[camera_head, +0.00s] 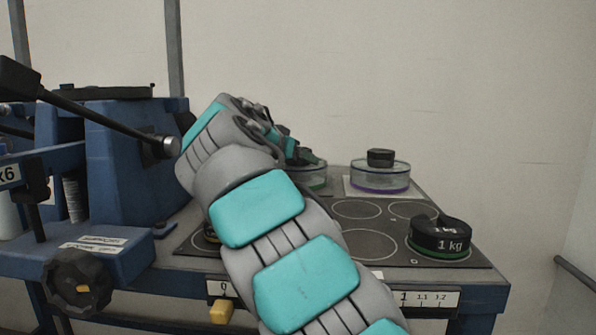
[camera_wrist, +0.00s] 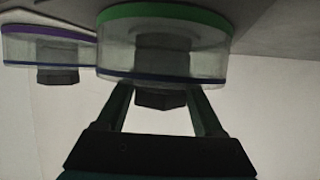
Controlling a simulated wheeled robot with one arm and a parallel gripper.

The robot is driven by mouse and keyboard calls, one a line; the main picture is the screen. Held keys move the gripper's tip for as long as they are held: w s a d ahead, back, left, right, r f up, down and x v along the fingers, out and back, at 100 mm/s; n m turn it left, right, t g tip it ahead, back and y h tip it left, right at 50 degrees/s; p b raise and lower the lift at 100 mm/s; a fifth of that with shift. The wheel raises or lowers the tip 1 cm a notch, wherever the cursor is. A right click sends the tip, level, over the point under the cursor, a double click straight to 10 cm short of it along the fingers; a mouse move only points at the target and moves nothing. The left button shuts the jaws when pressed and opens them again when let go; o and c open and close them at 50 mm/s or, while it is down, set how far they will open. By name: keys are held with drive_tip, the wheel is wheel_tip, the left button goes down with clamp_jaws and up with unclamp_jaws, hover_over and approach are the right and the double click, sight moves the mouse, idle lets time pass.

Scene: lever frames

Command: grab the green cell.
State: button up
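The green cell (camera_head: 318,178) is a clear round dish with a green rim, on the dark plate, partly hidden behind my arm in the head view. In the wrist view, which looks upside down, the green cell (camera_wrist: 165,60) fills the upper middle, with a green band, a dark blue band and a dark knob (camera_wrist: 160,98). My gripper (camera_wrist: 160,95) has its two fingers apart, one on each side of the knob, with gaps showing on both sides. In the head view my gripper (camera_head: 300,155) is at the cell, mostly hidden by my wrist.
A purple-rimmed cell (camera_head: 380,179) with a dark knob stands close to the right. A black 1 kg weight (camera_head: 440,238) sits at the plate's front right. A blue lever machine (camera_head: 128,150) with a black lever bar stands left. The dark plate's (camera_head: 365,262) middle is clear.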

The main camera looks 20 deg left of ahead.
clamp_jaws()
idle(0.3)
drive_tip(key=shift+r, duration=0.2)
